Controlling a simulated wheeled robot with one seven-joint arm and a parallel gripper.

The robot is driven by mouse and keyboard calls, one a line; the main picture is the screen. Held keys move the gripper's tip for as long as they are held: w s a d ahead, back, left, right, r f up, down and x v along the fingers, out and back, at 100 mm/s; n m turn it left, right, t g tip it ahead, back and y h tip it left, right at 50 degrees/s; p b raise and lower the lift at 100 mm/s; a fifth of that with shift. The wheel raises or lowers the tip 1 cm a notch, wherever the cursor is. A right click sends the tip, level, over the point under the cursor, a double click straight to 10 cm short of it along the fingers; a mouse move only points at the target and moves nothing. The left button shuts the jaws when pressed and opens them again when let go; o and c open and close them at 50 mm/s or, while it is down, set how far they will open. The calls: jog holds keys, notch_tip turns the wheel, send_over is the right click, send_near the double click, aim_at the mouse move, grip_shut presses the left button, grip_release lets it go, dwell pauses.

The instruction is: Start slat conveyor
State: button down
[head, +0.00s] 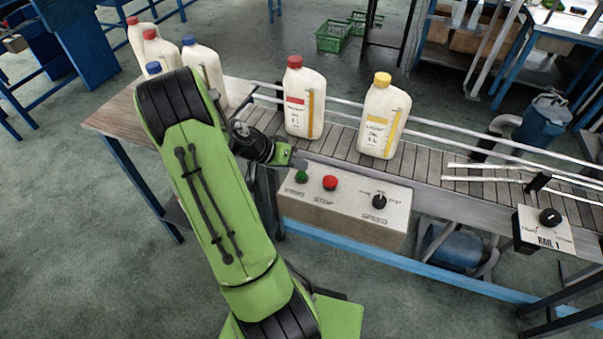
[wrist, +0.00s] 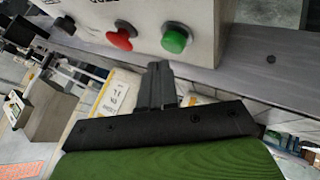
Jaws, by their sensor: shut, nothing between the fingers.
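The slat conveyor (head: 345,148) runs across the head view, with a grey control box (head: 345,212) on its near side. The box carries a green button (head: 302,176), a red button (head: 330,183) and a black knob (head: 379,201). In the wrist view the green button (wrist: 175,38) and red button (wrist: 121,36) show close up. My gripper (wrist: 160,70) is shut and empty, with its fingertips close to the green button and apparently just short of it. In the head view my gripper (head: 298,160) is at the box's upper left edge, partly hidden by my arm.
A red-capped bottle (head: 305,100) and a yellow-capped bottle (head: 383,118) stand upright on the slats. Several more bottles (head: 205,70) stand on the wooden table (head: 112,118) at left. Rails (head: 450,133) line the conveyor. A smaller knob box (head: 543,230) is at right.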

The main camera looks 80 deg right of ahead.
dwell(0.4)
jog(key=shift+f+b, duration=0.45)
jog(key=shift+b, duration=0.15)
